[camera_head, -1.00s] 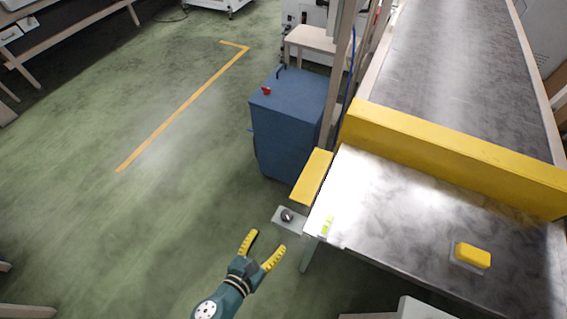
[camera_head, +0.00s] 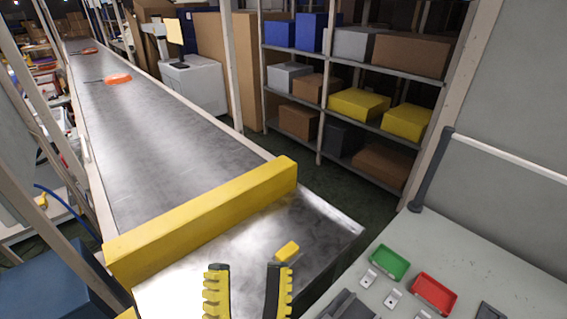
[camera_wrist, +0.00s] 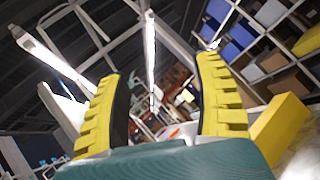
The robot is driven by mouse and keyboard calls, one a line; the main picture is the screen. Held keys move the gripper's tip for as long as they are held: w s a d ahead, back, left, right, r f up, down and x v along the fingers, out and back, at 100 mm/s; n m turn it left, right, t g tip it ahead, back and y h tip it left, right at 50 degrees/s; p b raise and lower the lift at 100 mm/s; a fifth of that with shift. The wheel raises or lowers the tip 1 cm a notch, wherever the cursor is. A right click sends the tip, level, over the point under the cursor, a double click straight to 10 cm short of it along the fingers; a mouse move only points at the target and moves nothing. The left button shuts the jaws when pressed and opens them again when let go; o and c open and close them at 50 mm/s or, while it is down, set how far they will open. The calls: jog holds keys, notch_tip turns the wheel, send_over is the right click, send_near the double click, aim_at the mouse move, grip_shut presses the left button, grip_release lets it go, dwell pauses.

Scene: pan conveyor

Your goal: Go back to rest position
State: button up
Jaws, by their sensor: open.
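My gripper (camera_head: 247,278) is at the bottom middle of the head view, its two yellow-and-black fingers spread and pointing up in the picture. Nothing is between them. In the wrist view the gripper (camera_wrist: 162,85) also shows open and empty, pointing toward the ceiling frames and shelves. The conveyor (camera_head: 150,140) runs away to the upper left, with one orange pan (camera_head: 118,78) on it and another orange pan (camera_head: 89,50) farther back. My gripper appears in front of the metal end plate (camera_head: 235,245); its height above the plate is unclear.
A yellow barrier (camera_head: 200,226) crosses the conveyor end. A small yellow block (camera_head: 287,251) sits on the plate right of the fingers. A bench with a green tray (camera_head: 389,262) and a red tray (camera_head: 433,293) is at lower right. Shelves with boxes (camera_head: 358,103) stand behind.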

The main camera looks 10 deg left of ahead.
jog(key=s+d+r+m+h+p, duration=0.1)
jog(key=s+d+r+m+h, duration=0.1)
jog(key=d+r+m+h, duration=0.95)
jog(key=s+d+r+m+h, duration=0.15)
jog(key=d+r+m, duration=0.5)
jog(key=m, duration=0.95)
jog(key=w+a+f+m+g+y, duration=0.25)
jog(key=w+a+f+y, duration=0.2)
jog(key=f+y, duration=0.35)
notch_tip(320, 180, up, 39)
jog(key=p, duration=3.8)
jog(key=shift+w+d+f+m, duration=0.2)
jog(key=shift+d+m, duration=0.1)
jog(key=shift+t, duration=0.25)
